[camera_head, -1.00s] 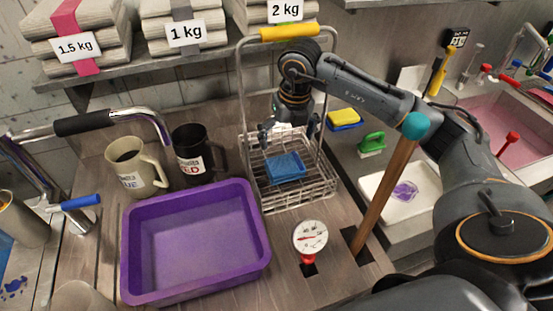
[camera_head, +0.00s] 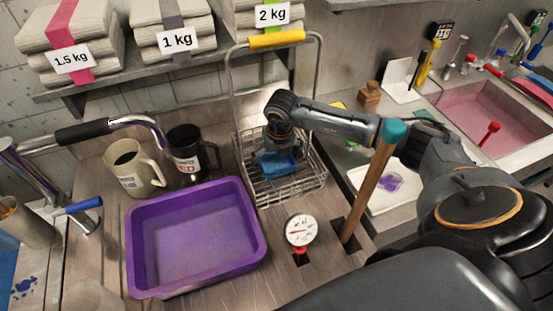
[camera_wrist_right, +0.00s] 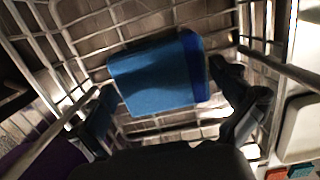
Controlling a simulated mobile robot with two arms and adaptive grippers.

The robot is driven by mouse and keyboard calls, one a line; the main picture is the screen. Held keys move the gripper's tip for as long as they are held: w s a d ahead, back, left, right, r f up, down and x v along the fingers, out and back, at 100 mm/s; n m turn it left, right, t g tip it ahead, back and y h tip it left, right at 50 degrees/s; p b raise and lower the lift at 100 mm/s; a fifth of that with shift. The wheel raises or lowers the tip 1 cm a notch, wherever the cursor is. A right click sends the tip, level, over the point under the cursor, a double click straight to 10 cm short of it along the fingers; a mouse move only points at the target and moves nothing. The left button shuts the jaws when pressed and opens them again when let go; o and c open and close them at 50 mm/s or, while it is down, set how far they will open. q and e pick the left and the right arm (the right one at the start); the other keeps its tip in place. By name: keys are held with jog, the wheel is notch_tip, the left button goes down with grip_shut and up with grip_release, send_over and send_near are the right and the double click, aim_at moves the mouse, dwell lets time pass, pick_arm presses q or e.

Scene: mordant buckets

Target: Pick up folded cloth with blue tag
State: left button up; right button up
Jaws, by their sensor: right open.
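A folded blue cloth (camera_head: 276,165) lies in a wire basket (camera_head: 290,192) on the counter. In the right wrist view the cloth (camera_wrist_right: 155,77) has a darker blue band along its right edge. My right gripper (camera_head: 279,150) is down inside the basket over the cloth and hides part of it. In the right wrist view its two fingers are spread apart, one left and one right of the cloth's near part. The gripper is open and holds nothing. My left gripper is not in view.
The basket's tall handle with a yellow grip (camera_head: 276,39) rises behind my right gripper. A purple tub (camera_head: 196,237), two mugs, a dial gauge (camera_head: 300,231) and a wooden pole (camera_head: 375,180) stand nearby. Folded stacks with weight labels lie on the shelf above.

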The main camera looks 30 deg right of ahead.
aim_at(275, 159)
jog(key=shift+f, duration=0.2)
jog(key=shift+r, duration=0.1)
jog(key=c, duration=1)
jog(key=shift+w+r+b, duration=0.1)
jog(key=shift+r+b, duration=0.25)
jog(key=shift+b, duration=0.15)
notch_tip(275, 159, up, 2)
jog(key=shift+a+r+b, duration=0.1)
jog(key=shift+r+b, duration=0.15)
jog(key=shift+b, duration=0.6)
jog(key=s+a+r+b, duration=0.4)
jog(key=s+a+r, duration=0.5)
jog(key=shift+s+r, duration=0.15)
jog(key=shift+s, duration=0.05)
jog(key=shift+s+a+r, duration=0.25)
jog(key=shift+s+a, duration=0.05)
jog(key=shift+s, duration=0.05)
